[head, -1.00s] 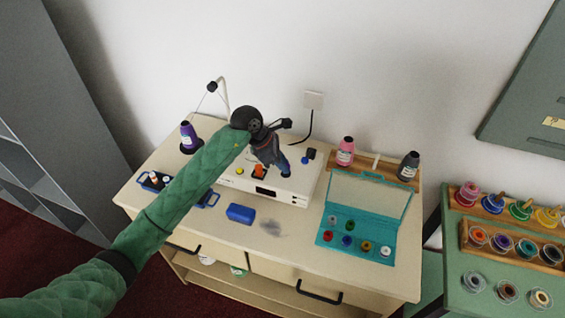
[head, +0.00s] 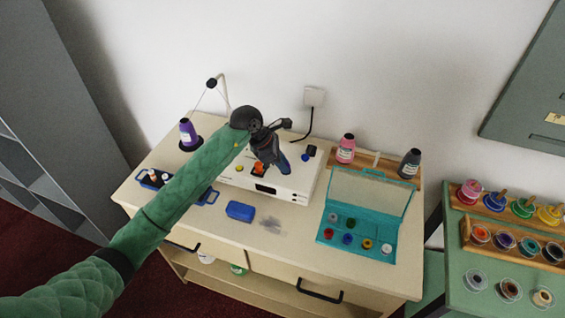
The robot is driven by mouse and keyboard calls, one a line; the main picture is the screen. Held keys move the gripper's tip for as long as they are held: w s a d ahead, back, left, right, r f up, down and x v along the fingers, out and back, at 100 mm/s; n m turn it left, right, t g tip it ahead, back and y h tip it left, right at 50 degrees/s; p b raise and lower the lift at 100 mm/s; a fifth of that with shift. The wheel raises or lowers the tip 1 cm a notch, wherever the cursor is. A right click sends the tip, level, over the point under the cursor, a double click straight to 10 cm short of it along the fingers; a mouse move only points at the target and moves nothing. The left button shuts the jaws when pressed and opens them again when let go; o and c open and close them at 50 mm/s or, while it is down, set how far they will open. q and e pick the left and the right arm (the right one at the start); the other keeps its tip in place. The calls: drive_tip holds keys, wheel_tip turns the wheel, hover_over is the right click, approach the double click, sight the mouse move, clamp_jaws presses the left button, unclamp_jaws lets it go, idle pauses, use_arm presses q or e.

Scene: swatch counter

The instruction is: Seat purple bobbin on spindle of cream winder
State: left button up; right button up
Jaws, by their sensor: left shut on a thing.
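The cream winder (head: 230,176) is a low box at the back of the counter, with an orange switch (head: 258,169), a dark display and small knobs on it. My left gripper (head: 283,170) is over the winder, pointing down and to the right, its dark fingers covering part of the top. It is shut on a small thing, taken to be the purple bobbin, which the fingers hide. I cannot make out the spindle, nor whether the held thing touches the winder. My right gripper is not in view.
A teal case (head: 327,240) of coloured bobbins stands open at right. A blue block (head: 240,211) lies in front of the winder. A purple thread cone (head: 187,131) is at back left; pink (head: 345,150) and dark (head: 409,164) cones stand behind the case.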

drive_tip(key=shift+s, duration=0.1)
use_arm(q)
drive_tip(key=o, duration=0.9)
drive_tip(key=shift+o, duration=0.6)
drive_tip(key=shift+a+r+b, duration=0.25)
drive_tip(key=shift+r+b, duration=0.1)
drive_tip(key=b+v, duration=0.2)
drive_tip(key=v, duration=0.3)
drive_tip(key=shift+a+r+b, duration=0.2)
drive_tip(key=shift+r+b, duration=0.15)
drive_tip(key=shift+s+a+r, duration=0.1)
drive_tip(key=shift+a+r, duration=0.15)
drive_tip(key=shift+r, duration=0.3)
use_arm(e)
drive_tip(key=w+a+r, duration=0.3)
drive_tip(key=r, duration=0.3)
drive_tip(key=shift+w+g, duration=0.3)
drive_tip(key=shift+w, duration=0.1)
use_arm(q)
drive_tip(key=shift+a, duration=0.1)
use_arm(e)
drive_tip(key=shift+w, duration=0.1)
